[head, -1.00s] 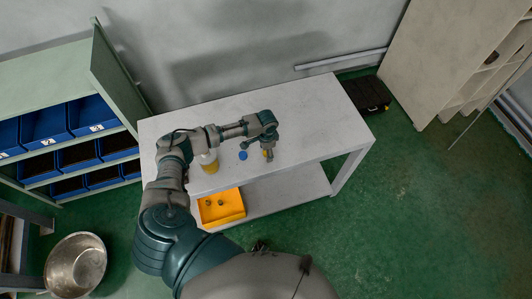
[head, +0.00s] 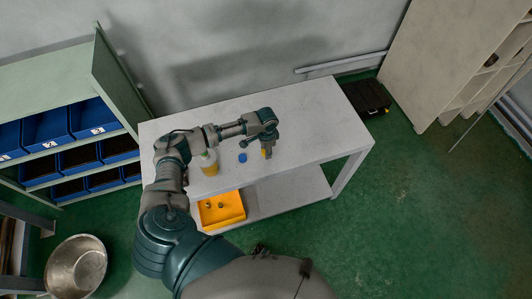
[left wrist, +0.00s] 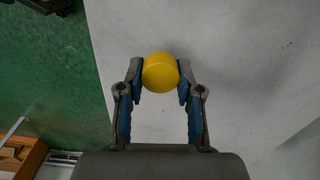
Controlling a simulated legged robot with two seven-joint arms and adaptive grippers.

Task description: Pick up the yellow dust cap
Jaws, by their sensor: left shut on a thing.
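The yellow dust cap (left wrist: 160,72) is a round yellow disc between the two fingertips of my left gripper (left wrist: 160,83) in the left wrist view. The fingers touch it from both sides, so the gripper is shut on it. In the head view my left gripper (head: 267,151) is over the front part of the white table (head: 310,125), and a small bit of yellow shows at its fingertips. I cannot tell how far the cap is above the table. My right gripper is in neither view.
A blue cap (head: 242,157) lies on the table left of the gripper. A yellowish container (head: 209,168) stands farther left, partly behind my arm. An orange bin (head: 222,210) sits on the lower shelf. The table's right side is clear.

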